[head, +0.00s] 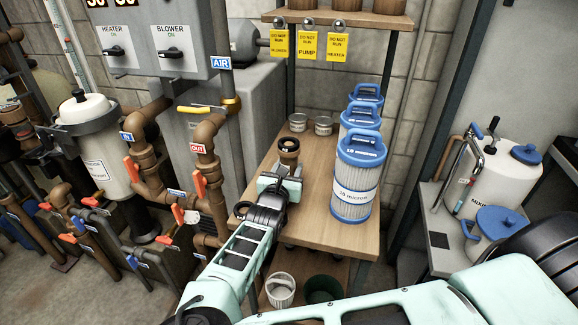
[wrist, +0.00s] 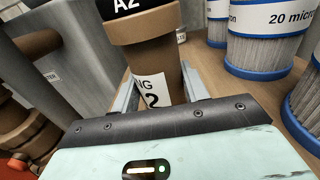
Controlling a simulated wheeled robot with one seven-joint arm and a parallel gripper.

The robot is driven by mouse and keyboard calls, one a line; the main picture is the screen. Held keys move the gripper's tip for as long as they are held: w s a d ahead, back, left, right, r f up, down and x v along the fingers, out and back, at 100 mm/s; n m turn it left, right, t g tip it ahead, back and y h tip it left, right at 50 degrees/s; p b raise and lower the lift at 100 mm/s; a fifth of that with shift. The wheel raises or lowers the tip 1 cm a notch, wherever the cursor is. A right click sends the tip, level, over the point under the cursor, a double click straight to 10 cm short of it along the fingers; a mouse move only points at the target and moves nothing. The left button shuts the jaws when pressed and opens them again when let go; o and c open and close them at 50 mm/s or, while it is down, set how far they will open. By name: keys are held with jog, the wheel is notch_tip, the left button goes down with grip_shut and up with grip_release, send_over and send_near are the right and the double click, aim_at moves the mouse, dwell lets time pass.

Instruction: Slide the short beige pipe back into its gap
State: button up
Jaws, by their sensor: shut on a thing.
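The short beige-brown pipe (head: 289,147) stands upright at the tip of my gripper (head: 283,170) in the head view. In the wrist view the pipe (wrist: 146,55) has a wider collar, a dark "A2" label at the top and a white label lower down, partly cut off. My gripper's two fingers (wrist: 158,95) are shut on its lower part, one on each side. Its lower end is hidden by my gripper. I cannot make out the gap among the brown pipes (head: 205,150) at the left.
A wooden shelf (head: 310,220) lies below my gripper. Blue-and-white filter cartridges (head: 353,185) stand on its right side and two small cans (head: 323,125) at its back. A grey cabinet (head: 260,100) and pipes with red-handled valves (head: 130,168) crowd the left.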

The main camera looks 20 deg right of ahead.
jog(key=shift+r+p, duration=1.5)
jog(key=shift+p, duration=0.25)
